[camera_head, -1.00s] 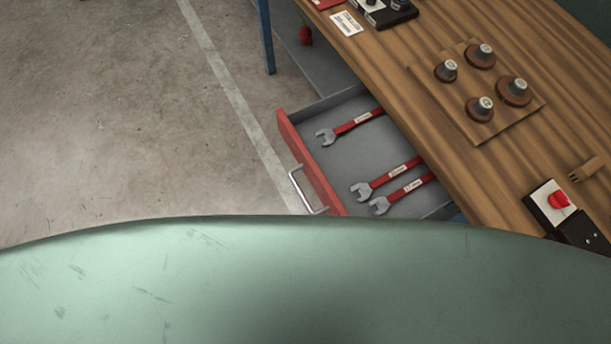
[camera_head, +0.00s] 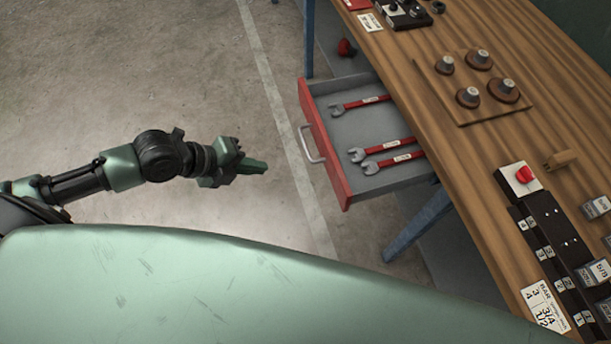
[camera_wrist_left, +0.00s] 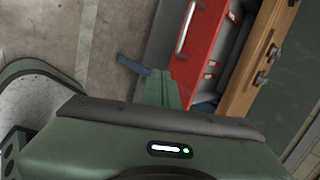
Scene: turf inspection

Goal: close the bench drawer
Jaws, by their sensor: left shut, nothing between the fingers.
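The bench drawer (camera_head: 325,147) is pulled open under the wooden workbench. Its red front has a silver bar handle (camera_head: 311,144), and several red-handled wrenches (camera_head: 374,151) lie inside. In the left wrist view the red drawer front (camera_wrist_left: 206,45) and its handle (camera_wrist_left: 186,27) show at the top, beyond the fingers. My left gripper (camera_head: 254,167) is shut and empty, to the left of the drawer front with a gap of floor between them. Its green fingers (camera_wrist_left: 163,90) point toward the drawer side. My right gripper is not in view.
The workbench top (camera_head: 450,60) carries a wooden board with several knobs (camera_head: 480,85), a red switch (camera_head: 523,174) and black socket rails (camera_head: 560,240). A blue bench leg (camera_head: 418,222) stands below the drawer. Concrete floor to the left of the drawer is free.

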